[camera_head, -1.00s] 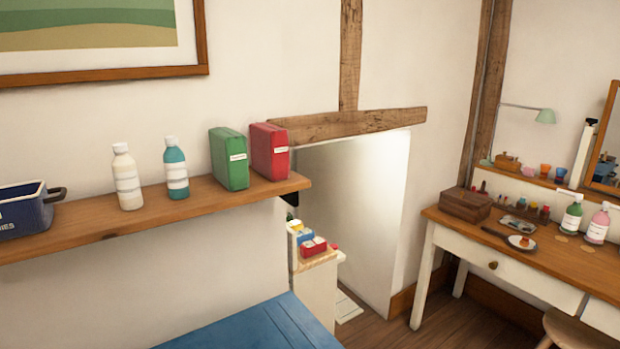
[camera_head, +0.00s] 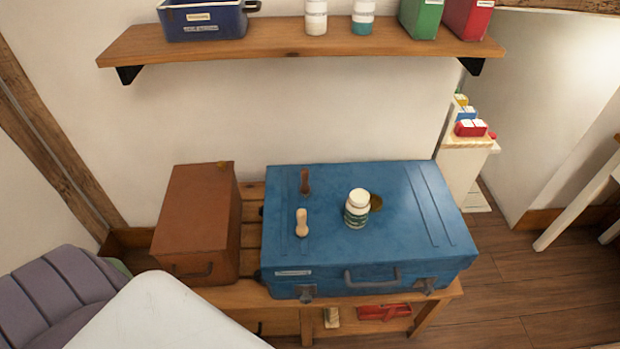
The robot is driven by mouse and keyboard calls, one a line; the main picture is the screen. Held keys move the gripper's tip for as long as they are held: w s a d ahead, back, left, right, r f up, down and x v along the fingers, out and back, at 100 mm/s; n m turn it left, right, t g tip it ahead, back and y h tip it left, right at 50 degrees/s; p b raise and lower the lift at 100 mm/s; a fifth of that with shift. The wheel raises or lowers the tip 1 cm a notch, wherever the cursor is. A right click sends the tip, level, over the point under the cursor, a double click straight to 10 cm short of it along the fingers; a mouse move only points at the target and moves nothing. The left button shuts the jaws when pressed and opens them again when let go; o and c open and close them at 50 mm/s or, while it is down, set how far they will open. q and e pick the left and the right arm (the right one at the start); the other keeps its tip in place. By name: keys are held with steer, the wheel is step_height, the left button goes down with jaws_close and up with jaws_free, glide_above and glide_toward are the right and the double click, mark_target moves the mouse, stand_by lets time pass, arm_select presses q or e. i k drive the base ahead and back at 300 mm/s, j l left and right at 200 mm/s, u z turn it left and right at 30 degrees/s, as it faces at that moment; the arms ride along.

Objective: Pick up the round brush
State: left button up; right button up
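I cannot tell for sure which thing is the round brush. On the blue suitcase (camera_head: 405,235) lies a small pale wooden piece (camera_head: 301,223) with a rounded end, which may be a brush. A slim dark brown piece (camera_head: 305,181) is just behind it. A white-capped bottle with a green label (camera_head: 357,208) stands to their right, with a small olive-brown round thing (camera_head: 376,202) partly hidden behind it. Neither of my grippers is in view.
The suitcase and a brown box (camera_head: 198,222) sit on a low wooden bench (camera_head: 250,295). A wall shelf (camera_head: 270,43) above holds a blue bin (camera_head: 203,18), bottles and green and red boxes. A grey-purple chair (camera_head: 60,295) is at left. Wooden floor (camera_head: 550,305) is clear at right.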

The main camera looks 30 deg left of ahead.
mark_target(305, 188)
steer(key=u, duration=1.4)
steer(key=j+u, duration=0.2)
steer(key=j, duration=0.55)
